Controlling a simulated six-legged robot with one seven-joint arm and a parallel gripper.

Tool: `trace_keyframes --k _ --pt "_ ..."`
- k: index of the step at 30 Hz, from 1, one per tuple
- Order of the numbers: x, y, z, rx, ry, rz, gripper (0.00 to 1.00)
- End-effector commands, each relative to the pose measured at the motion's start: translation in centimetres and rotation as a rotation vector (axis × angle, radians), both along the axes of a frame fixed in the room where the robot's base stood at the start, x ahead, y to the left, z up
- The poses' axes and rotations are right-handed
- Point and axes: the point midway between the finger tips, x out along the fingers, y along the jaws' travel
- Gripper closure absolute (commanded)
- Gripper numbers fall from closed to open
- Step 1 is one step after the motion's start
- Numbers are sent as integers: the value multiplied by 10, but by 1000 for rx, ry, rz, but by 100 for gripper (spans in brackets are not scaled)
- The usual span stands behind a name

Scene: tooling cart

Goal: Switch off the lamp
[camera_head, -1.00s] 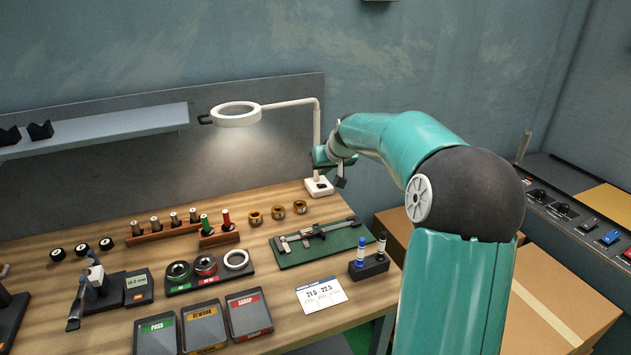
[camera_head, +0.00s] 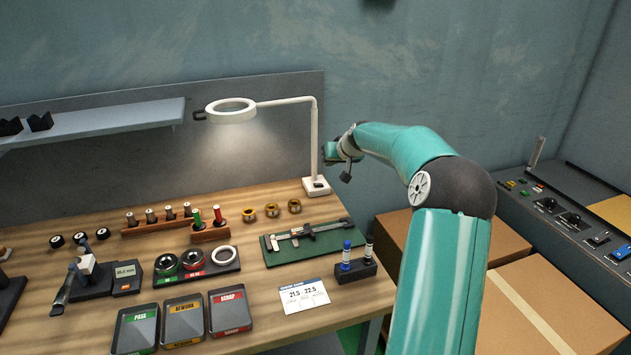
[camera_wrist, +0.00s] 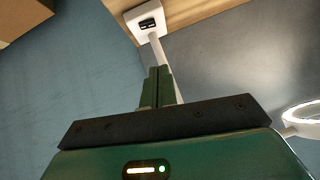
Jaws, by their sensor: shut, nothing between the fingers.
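The white ring lamp (camera_head: 231,110) is lit and throws a glow on the back panel. Its arm runs right to an upright post (camera_head: 314,140) on a white base (camera_head: 309,190) on the bench. A dark switch (camera_head: 318,184) sits on top of the base; it also shows in the wrist view (camera_wrist: 148,24). My gripper (camera_head: 330,153) is above the base, just right of the post in the head view. In the wrist view its green fingers (camera_wrist: 160,86) are shut and empty, with the post and base beyond their tips. Contact with the lamp does not show.
A green mat (camera_head: 275,254) with a caliper and a marker holder (camera_head: 356,271) lie in front of the lamp. Several brass rings stand left of the base. Cardboard boxes (camera_head: 530,300) and a control console (camera_head: 580,235) are at right.

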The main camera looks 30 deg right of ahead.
Motion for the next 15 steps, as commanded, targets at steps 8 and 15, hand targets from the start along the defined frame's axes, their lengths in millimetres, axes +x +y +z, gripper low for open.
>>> trace_keyframes --k 8,15 --pt "1 0 -2 0 2 -2 100" --pt "24 -1 -24 3 1 1 100"
